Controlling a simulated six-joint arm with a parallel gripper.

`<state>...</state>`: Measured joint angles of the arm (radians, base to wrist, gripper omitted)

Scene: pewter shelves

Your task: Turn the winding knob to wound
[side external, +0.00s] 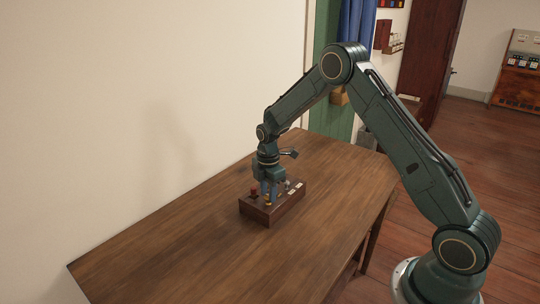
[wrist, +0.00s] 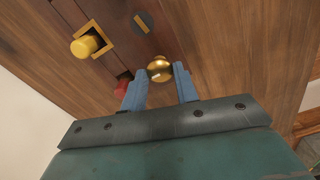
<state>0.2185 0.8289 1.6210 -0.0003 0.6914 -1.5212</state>
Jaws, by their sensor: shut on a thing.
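A wooden control box (side external: 272,212) sits on the table, and my gripper (side external: 270,192) reaches down onto its top. In the wrist view, my gripper (wrist: 160,76) has its two blue fingers on either side of a round brass knob (wrist: 159,66), closed on it. This looks like the winding knob; a small pale mark shows on its face. Its base is partly hidden by the fingers, and no wound mark can be read.
A yellow knob (wrist: 86,46) in a square yellow frame and a dark round disc (wrist: 143,22) are nearby on the box. A red part (wrist: 122,84) shows beside the left finger. The wooden table (side external: 180,250) is clear around the box, with a wall along its left.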

